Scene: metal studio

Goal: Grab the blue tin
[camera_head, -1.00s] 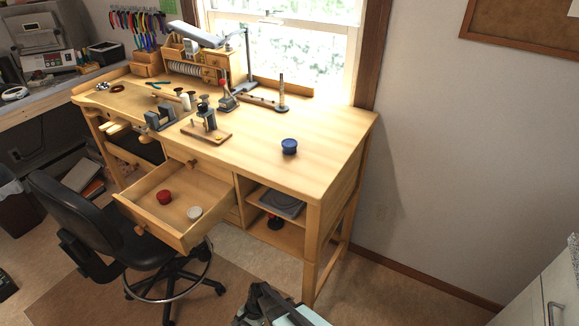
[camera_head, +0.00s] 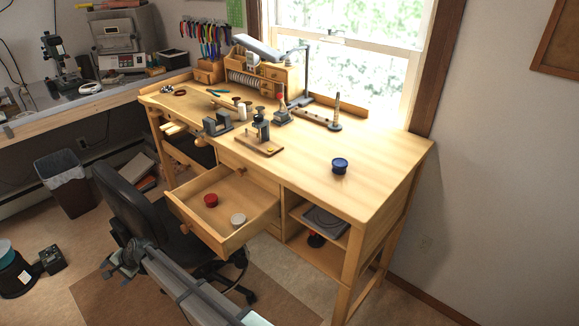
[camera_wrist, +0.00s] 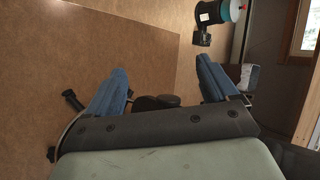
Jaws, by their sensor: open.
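The blue tin (camera_head: 340,167) stands upright on the right part of the wooden workbench top (camera_head: 375,190), near the bench's front edge. My gripper (camera_head: 122,264) is low in front of the bench, beside the black chair, well to the left of the tin and below the bench top. In the wrist view my gripper (camera_wrist: 163,72) shows two blue fingers spread wide apart, with nothing held between them. The tin does not show in the wrist view.
An open drawer (camera_head: 262,217) juts from the bench front, holding a red tin (camera_head: 211,200) and a white tin (camera_head: 238,219). A black chair (camera_head: 140,205) stands before it. Tools crowd the bench's left and back; the surface around the blue tin is clear.

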